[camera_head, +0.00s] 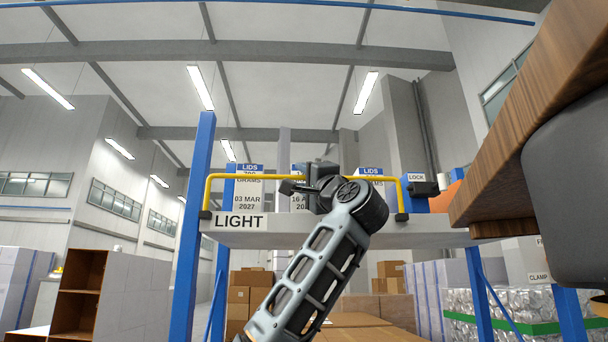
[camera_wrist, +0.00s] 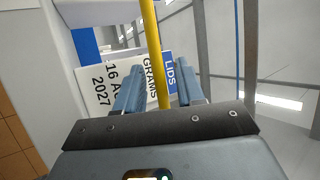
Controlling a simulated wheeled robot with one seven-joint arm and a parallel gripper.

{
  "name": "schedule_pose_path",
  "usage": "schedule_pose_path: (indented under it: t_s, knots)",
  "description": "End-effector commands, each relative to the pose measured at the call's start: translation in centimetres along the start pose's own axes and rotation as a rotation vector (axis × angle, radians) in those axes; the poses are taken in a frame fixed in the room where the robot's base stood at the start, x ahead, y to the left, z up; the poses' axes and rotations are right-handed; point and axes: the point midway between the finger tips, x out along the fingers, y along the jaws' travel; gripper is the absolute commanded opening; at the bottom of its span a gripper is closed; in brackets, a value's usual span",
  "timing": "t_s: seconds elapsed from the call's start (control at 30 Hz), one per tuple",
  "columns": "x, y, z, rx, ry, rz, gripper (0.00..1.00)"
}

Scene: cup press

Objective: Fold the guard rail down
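The yellow guard rail (camera_head: 255,177) stands upright on dark hinges along the front edge of the shelf marked LIGHT (camera_head: 290,240). My gripper (camera_head: 290,187) is at the rail's top bar near its middle, and my wrist hides part of the bar. In the wrist view the bar (camera_wrist: 151,45) runs between the two blue fingers of my gripper (camera_wrist: 158,88). The fingers are apart, with a gap visible on each side of the bar, so my gripper is open around it. Whether the bar touches a finger deeper in is hard to tell.
Labelled LIDS boxes stand on the shelf behind the rail: one at left (camera_head: 249,190), one in the middle (camera_head: 299,200) partly behind my gripper, one at right (camera_head: 371,173). A LOCK label (camera_head: 416,177) is at right. A wooden top (camera_head: 545,110) juts in close at right.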

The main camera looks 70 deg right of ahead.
Motion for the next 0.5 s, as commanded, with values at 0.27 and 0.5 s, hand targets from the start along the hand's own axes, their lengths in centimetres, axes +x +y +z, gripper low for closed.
schedule_pose_path:
  t_s: [0.27,0.5]
  knots:
    - [0.26,0.0,0.0,-0.001,0.001,-0.001,0.38]
    - [0.25,0.0,0.0,0.0,0.001,-0.001,0.18]
